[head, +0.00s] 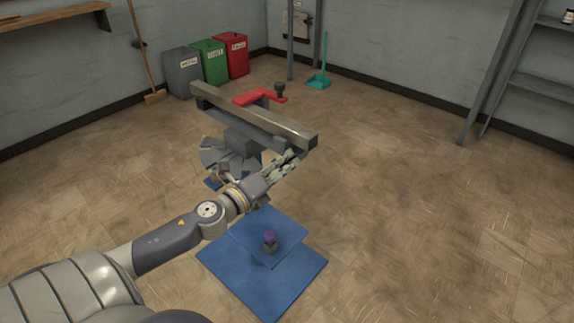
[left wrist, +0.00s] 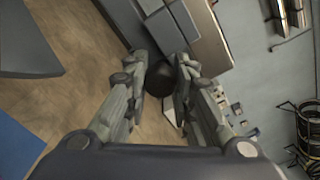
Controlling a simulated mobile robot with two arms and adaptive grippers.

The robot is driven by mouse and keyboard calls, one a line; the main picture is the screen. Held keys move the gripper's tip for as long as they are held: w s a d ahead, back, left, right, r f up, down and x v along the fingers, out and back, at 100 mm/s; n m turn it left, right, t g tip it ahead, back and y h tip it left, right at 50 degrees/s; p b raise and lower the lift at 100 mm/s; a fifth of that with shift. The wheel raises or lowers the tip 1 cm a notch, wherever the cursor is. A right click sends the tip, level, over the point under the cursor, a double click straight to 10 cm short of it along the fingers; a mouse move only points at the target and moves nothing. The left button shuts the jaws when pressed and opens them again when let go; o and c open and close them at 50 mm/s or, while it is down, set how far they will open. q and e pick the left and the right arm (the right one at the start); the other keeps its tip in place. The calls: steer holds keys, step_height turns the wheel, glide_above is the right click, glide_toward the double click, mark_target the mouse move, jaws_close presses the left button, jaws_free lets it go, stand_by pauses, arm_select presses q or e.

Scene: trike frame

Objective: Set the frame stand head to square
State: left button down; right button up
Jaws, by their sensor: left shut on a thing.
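The frame stand head (head: 250,117) is a long grey metal bar on a grey block, running from upper left to lower right in the head view. A red lever (head: 262,96) with a dark knob lies on top. A grey fan-shaped part (head: 220,157) shows below the bar. My left gripper (head: 291,160) is under the bar's right end, its fingers closed in. In the left wrist view my left gripper (left wrist: 160,64) has a dark round knob (left wrist: 158,79) between its fingers. The gripper hides the knob in the head view. My right gripper is out of view.
A blue stepped base (head: 300,271) with a small purple-topped object (head: 270,240) is below my left arm. Grey (head: 182,72), green (head: 209,61) and red (head: 236,55) bins stand by the back wall. The floor at right is clear.

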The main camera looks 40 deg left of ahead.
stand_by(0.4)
arm_select(q)
steer(key=c, duration=1.3)
jaws_free()
steer(key=shift+c, duration=0.2)
steer(key=shift+s, duration=0.1)
steer(key=shift+s+f, duration=0.1)
steer(key=shift+s, duration=0.45)
steer(key=s+a, duration=0.1)
steer(key=s, duration=0.9)
steer(key=shift+s, duration=0.4)
